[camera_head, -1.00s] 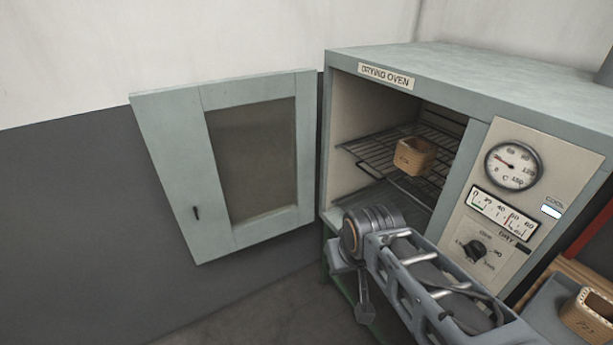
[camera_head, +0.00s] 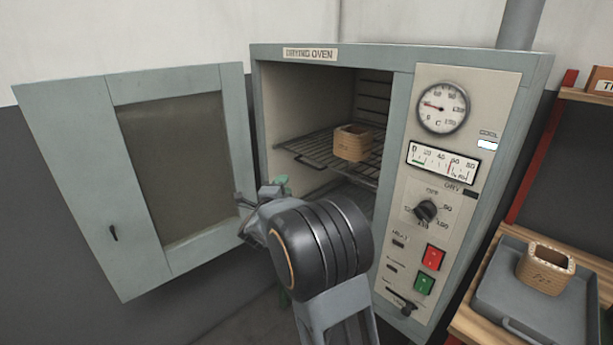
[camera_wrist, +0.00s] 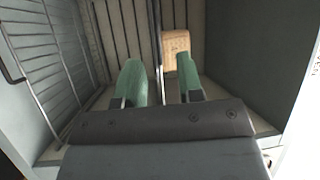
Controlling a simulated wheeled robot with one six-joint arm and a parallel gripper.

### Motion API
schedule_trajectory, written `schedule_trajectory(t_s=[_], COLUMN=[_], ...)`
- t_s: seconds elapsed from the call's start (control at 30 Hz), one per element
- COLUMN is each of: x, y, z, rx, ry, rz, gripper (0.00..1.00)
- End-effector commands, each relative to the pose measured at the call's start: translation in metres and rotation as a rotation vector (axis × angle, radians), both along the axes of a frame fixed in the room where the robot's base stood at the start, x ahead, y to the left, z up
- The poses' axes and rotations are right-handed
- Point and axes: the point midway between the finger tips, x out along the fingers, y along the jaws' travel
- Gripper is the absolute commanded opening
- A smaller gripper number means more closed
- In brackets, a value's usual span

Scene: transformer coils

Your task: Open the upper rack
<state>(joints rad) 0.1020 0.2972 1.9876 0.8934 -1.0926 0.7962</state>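The upper rack (camera_head: 306,152) is a dark wire shelf inside the open drying oven (camera_head: 262,120). A tan coil box (camera_head: 353,144) stands on it. In the wrist view the upper rack (camera_wrist: 157,45) appears nearly edge-on as a thin upright line, with the coil box (camera_wrist: 175,45) beside it. My gripper (camera_wrist: 159,70) is open. Its two green fingers lie either side of the rack's line; whether they touch it I cannot tell. In the head view my gripper (camera_head: 268,190) is at the oven mouth, left of the rack's front, partly hidden by my wrist.
The oven door (camera_head: 75,170) is swung wide open to the left. The control panel (camera_head: 455,150) is right of the opening. A grey tray (camera_head: 500,290) holding another coil box (camera_head: 545,268) sits on a wooden shelf at right. A lower rack (camera_wrist: 45,60) shows in the wrist view.

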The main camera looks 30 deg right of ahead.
Motion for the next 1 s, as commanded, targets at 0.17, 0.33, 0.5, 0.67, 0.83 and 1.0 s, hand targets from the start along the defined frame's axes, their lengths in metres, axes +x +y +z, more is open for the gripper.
schedule_trajectory(t_s=[0.17, 0.33, 0.5, 0.67, 0.83, 1.0], x=[-0.003, 0.006, 0.024, 0.040, 0.054, 0.063], y=[-0.017, -0.038, -0.066, -0.090, -0.110, -0.123], z=[-0.012, -0.008, -0.002, 0.003, 0.008, 0.010], rx=[-0.002, -0.001, -0.002, -0.002, -0.002, -0.001], ry=[-0.076, -0.090, -0.089, -0.088, -0.088, -0.087], rz=[-0.098, -0.117, -0.116, -0.114, -0.112, -0.111], gripper=[0.34, 0.34, 0.34, 0.34, 0.34, 0.34])
